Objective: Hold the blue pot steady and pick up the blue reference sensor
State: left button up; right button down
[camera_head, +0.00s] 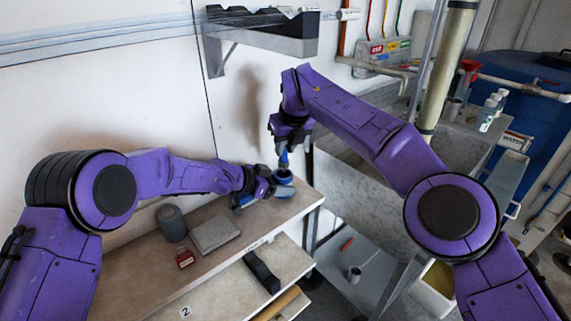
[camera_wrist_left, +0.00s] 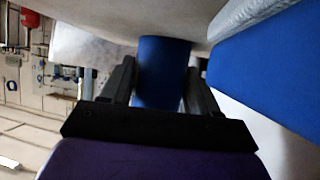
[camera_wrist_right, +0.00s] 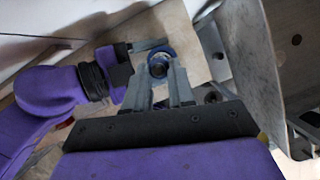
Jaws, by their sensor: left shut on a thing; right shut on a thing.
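The blue pot (camera_head: 286,191) stands at the far right end of the wooden bench, and its blue wall fills the gap between the fingers in the left wrist view (camera_wrist_left: 162,65). My left gripper (camera_head: 268,187) is shut on the pot from the left. The blue reference sensor (camera_head: 284,160) is a slim upright piece at the pot's mouth. My right gripper (camera_head: 285,143) is above the pot, pointing down, shut on the sensor. In the right wrist view the sensor's dark end (camera_wrist_right: 158,70) shows inside the pot's blue ring (camera_wrist_right: 165,50). Whether it still touches the pot's inside is hidden.
A blue block with a pale top (camera_wrist_left: 270,75) lies close beside the pot. A grey cylinder (camera_head: 171,223), a grey flat box (camera_head: 214,233) and a small red item (camera_head: 185,258) stand on the bench (camera_head: 130,275). A grey sink (camera_head: 350,190) lies to the right.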

aim_at(285, 163)
jog(key=shift+r, duration=1.8)
pick_arm(q)
jog(key=o, duration=0.9)
